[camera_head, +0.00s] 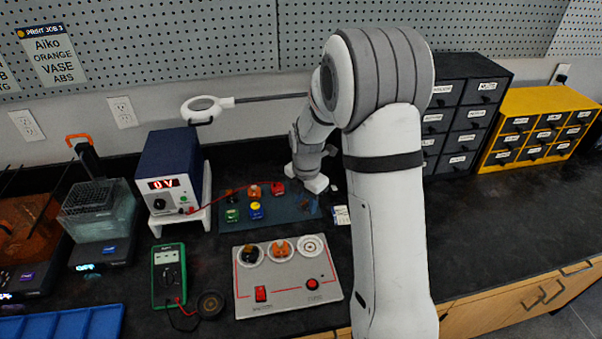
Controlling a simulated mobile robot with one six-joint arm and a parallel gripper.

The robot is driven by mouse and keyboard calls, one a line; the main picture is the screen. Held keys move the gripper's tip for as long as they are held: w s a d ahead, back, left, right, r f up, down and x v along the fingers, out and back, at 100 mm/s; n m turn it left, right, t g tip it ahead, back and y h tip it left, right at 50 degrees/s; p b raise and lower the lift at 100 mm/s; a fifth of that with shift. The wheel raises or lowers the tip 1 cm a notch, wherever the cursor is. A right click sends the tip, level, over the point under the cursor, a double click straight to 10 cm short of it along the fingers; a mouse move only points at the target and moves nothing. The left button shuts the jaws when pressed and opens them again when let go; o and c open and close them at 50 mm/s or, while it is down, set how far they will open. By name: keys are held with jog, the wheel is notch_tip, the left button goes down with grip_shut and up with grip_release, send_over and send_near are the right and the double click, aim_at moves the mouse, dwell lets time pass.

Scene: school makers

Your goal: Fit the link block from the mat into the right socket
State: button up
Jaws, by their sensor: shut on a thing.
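My gripper (316,186) is low over the right end of the blue-grey mat (284,217), pointing down. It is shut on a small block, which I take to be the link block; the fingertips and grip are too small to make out. A small dark blue piece (311,206) shows just below the gripper; I cannot tell whether it is held or lying on the mat. The grey panel (290,285) in front of the mat has three round sockets. The left socket holds a dark block (250,253), the middle one an orange block (281,248). The right socket (312,245) looks empty.
Several coloured blocks (256,210) stand on the mat left of my gripper. A power supply (170,175) with a red lead stands left of the mat, and a green multimeter (169,275) left of the panel. Drawer cabinets (465,115) stand back right. The right countertop is clear.

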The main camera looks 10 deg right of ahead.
jog(key=n, duration=0.2)
send_near(310, 247)
jog(key=w+r, duration=0.1)
jog(key=s, duration=0.1)
jog(key=shift+f+b, duration=1.7)
jog(key=shift+f, duration=1.35)
jog(key=shift+f+b, duration=0.65)
jog(key=shift+b, duration=0.05)
jog(key=o, duration=0.7)
jog(key=shift+r, duration=0.1)
notch_tip(310, 247, up, 11)
jog(key=p, duration=0.7)
jog(key=shift+p, duration=0.4)
